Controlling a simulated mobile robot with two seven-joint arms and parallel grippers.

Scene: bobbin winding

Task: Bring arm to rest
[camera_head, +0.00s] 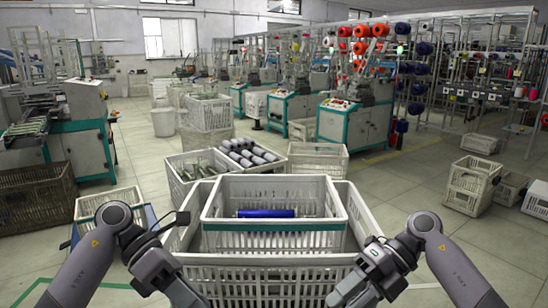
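My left arm comes in from the lower left, and its gripper (172,226) is held at the left side of the large white crate (262,262). My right arm comes in from the lower right, and its gripper (372,256) is at the crate's right front side. Neither gripper visibly holds anything. The fingers are small and seen at an angle, so I cannot tell how far apart they are. A smaller white crate (272,240) sits in the large one. A blue bobbin (266,213) lies in the smaller crate.
Behind is a white crate (180,190) beside a tray of several grey bobbins (248,154). Winding machines (345,122) and racks of coloured spools (362,32) stand further back. Crates (470,184) stand on the floor at right. Floor between them is clear.

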